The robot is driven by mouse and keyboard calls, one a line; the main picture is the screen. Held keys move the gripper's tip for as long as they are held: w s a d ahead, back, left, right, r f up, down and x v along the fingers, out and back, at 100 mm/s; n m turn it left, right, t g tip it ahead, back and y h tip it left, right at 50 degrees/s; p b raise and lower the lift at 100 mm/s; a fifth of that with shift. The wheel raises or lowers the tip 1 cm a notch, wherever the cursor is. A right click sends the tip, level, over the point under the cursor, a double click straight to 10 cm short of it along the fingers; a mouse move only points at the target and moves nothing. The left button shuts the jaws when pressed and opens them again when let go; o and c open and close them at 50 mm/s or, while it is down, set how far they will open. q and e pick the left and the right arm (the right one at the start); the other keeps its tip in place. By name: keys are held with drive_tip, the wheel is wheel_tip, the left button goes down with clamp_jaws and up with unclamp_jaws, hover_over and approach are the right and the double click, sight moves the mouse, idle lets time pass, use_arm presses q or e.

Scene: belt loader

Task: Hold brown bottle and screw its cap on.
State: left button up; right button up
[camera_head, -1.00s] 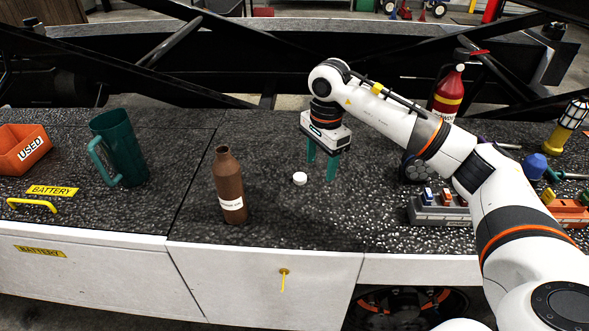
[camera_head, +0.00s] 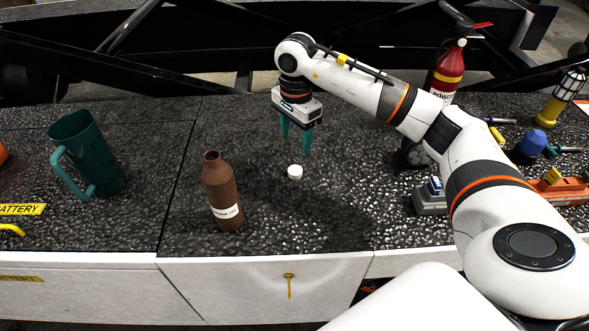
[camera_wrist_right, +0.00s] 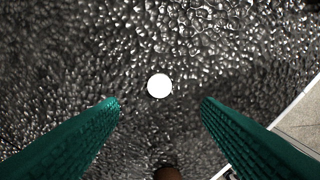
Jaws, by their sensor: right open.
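The brown bottle (camera_head: 221,190) stands upright and uncapped on the dark worktop, with a white label low on its side. The white cap (camera_head: 295,172) lies on the worktop to the right of the bottle. My right gripper (camera_head: 295,146) is open and empty, pointing down above and just behind the cap. In the right wrist view the cap (camera_wrist_right: 159,86) sits centred a little beyond the two green fingers (camera_wrist_right: 160,102). The bottle's top (camera_wrist_right: 168,173) shows at the bottom edge there. My left gripper is not in view.
A green jug (camera_head: 87,158) stands at the left. A red fire extinguisher (camera_head: 447,72), a grey holder (camera_head: 430,199) and several tools are at the right, partly behind my right arm. The worktop around the cap is clear.

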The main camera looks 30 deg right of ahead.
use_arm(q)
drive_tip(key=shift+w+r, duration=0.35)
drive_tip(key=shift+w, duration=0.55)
use_arm(e)
hover_over(295, 170)
wheel_tip(295, 170, down, 5)
drive_tip(key=shift+d, duration=0.15)
drive_tip(key=shift+f+p, duration=0.3)
drive_tip(key=shift+p, duration=0.1)
wheel_tip(295, 170, down, 4)
drive_tip(key=shift+f+p, duration=0.25)
drive_tip(key=shift+p, duration=0.15)
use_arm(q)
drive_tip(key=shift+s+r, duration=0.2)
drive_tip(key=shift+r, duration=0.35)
use_arm(e)
drive_tip(key=c, duration=1)
